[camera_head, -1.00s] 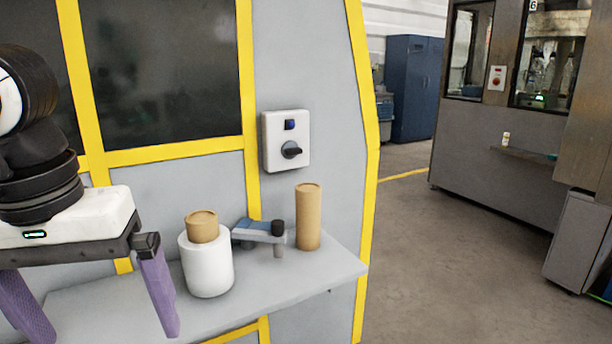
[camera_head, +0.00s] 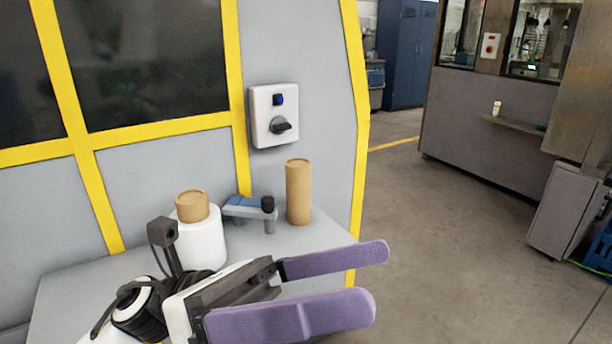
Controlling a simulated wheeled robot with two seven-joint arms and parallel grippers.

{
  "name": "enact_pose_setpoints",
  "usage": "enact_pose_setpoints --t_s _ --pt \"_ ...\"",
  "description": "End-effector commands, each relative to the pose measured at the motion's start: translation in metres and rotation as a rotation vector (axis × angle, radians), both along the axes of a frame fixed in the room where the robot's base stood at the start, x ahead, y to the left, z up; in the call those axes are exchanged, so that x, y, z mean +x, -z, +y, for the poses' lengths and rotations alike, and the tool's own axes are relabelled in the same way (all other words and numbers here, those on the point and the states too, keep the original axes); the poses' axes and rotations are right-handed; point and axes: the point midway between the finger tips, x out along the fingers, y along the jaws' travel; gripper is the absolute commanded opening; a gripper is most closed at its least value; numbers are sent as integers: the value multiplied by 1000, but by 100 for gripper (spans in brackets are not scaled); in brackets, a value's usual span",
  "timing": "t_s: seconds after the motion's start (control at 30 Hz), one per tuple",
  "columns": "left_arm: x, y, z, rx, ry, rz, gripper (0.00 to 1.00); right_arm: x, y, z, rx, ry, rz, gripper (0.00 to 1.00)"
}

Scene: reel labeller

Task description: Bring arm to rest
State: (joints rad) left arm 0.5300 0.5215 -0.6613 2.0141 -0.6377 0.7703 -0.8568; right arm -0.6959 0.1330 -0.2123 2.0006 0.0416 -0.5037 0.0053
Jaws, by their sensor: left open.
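My left gripper (camera_head: 378,280) is in the lower middle of the head view, its two purple fingers spread and pointing right. Nothing is between the fingers. It is in front of the grey shelf (camera_head: 75,290) and hides part of its surface and front edge. My left arm comes in from the bottom left. My right gripper is not in view.
On the shelf stand a white roll on a brown core (camera_head: 203,240), a blue-grey device with a black knob (camera_head: 248,208) and an upright brown tube (camera_head: 299,192). A switch box (camera_head: 273,116) is on the grey wall behind. Open floor (camera_head: 450,230) lies to the right.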

Motion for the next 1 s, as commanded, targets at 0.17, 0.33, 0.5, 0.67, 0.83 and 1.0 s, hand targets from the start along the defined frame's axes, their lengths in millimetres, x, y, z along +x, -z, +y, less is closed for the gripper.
enact_pose_setpoints --t_s 0.17,0.33,0.5,0.67,0.83,1.0 --pt "83 35 34 -260 -153 729 100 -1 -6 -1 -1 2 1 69" --pt "133 141 86 -515 -289 1390 100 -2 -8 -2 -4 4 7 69" --pt "123 264 130 -755 -415 1912 100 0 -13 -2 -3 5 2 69" --pt "70 369 162 -987 -539 2315 100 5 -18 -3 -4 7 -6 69" --pt "0 444 181 -1201 -659 2610 100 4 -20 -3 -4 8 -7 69" --pt "-43 476 189 -1321 -730 2746 100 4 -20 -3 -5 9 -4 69"
